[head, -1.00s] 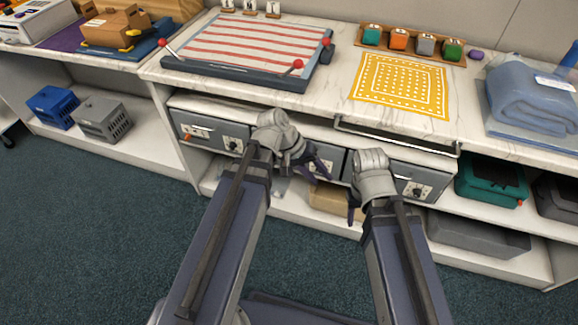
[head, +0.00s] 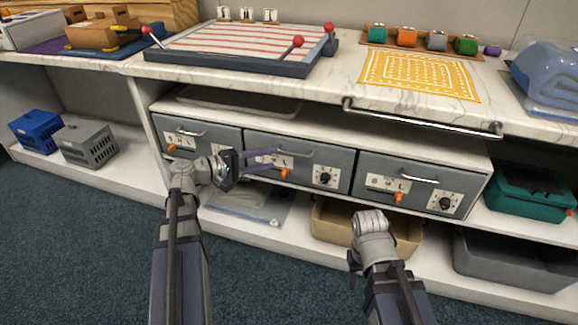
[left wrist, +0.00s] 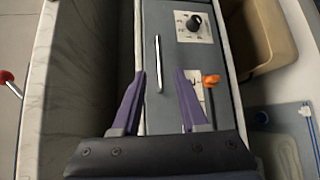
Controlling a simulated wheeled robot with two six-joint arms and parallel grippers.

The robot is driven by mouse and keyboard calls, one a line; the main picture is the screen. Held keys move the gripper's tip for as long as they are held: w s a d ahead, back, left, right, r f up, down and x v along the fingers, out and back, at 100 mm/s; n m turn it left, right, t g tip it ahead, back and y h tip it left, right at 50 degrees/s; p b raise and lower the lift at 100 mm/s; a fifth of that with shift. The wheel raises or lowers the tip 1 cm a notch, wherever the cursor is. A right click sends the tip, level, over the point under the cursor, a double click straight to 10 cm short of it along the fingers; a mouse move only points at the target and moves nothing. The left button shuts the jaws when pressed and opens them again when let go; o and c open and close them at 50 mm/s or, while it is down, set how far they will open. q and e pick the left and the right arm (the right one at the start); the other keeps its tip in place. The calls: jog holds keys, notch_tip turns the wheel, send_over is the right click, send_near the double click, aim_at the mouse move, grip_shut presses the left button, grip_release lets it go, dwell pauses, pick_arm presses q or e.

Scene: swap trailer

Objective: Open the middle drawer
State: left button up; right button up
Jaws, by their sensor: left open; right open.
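The middle drawer (head: 304,178) is a grey front in a row of three, and it looks shut. Its silver bar handle (head: 294,151) is near its top edge, with an orange lever (head: 285,173) and a black knob (head: 325,178) below. My left gripper (head: 277,159) is open and in front of the drawer's left part, fingers pointing right. In the left wrist view the handle (left wrist: 158,63) lies just ahead of and between the open fingertips (left wrist: 160,73), not gripped. The orange lever (left wrist: 211,80) is beside the right finger. My right gripper (head: 353,267) is open, low in front of the shelf.
The left drawer (head: 212,146) and right drawer (head: 412,172) flank it, both shut. A rail (head: 420,120) sticks out from the counter edge above the right drawer. A tan bin (head: 333,223) and a teal box (head: 525,190) sit at the shelves. Carpet in front is clear.

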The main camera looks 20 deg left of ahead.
pick_arm(q)
jog(key=b+x, duration=0.1)
jog(key=x, duration=0.6)
jog(key=shift+w+d, duration=0.25)
jog(key=shift+w, duration=0.1)
jog(key=shift+c, duration=0.3)
grip_shut()
dwell(1.0)
